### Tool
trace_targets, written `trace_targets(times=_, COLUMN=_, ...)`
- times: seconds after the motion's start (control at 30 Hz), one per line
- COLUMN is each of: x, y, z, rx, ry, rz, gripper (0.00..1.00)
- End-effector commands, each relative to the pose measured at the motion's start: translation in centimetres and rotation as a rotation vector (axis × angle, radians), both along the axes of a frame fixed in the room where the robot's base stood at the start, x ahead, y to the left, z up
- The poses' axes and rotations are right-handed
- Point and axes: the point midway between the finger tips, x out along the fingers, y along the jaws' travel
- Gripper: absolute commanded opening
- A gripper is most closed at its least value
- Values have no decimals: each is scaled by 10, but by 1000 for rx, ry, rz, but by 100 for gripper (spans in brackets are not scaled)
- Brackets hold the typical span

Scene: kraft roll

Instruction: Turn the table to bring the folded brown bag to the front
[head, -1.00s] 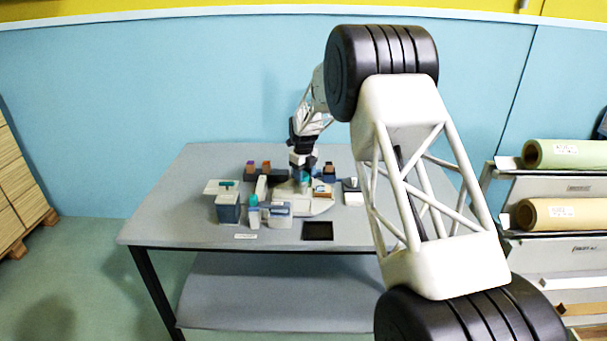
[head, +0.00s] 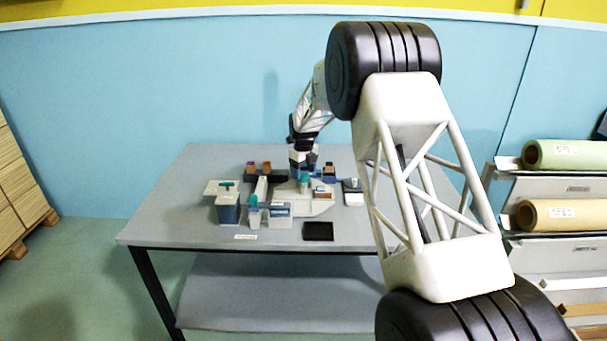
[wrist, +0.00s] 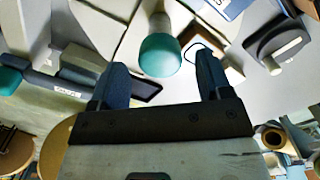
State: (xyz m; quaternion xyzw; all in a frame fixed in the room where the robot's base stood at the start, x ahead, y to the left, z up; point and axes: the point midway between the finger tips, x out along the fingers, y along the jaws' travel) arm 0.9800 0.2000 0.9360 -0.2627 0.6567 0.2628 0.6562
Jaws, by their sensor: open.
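A pale turntable (head: 318,208) sits in the middle of the grey table, with a white post with a teal top (head: 304,179) standing on it. A small brown piece (head: 323,190) lies beside the post; in the wrist view a brown item with a dark loop (wrist: 205,47) is right of the teal top. It may be the folded brown bag, but I cannot tell. My gripper (wrist: 160,68) is open, and the teal top shows between its fingers in the wrist view. I cannot tell whether the fingers touch it. In the head view my gripper (head: 303,165) is above the turntable.
A blue-grey box (head: 228,208), a teal-capped bottle (head: 254,212) and a pale box (head: 280,215) stand at the front left. A black tray (head: 318,231) lies near the front edge. Orange-topped items (head: 266,167) stand behind. Paper rolls (head: 553,214) are racked at the right.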

Motion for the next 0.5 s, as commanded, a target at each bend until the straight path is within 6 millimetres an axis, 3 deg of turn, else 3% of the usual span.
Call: trace_targets(times=0.5, x=0, y=0, z=59, rx=0, ry=-1, rz=0, gripper=72)
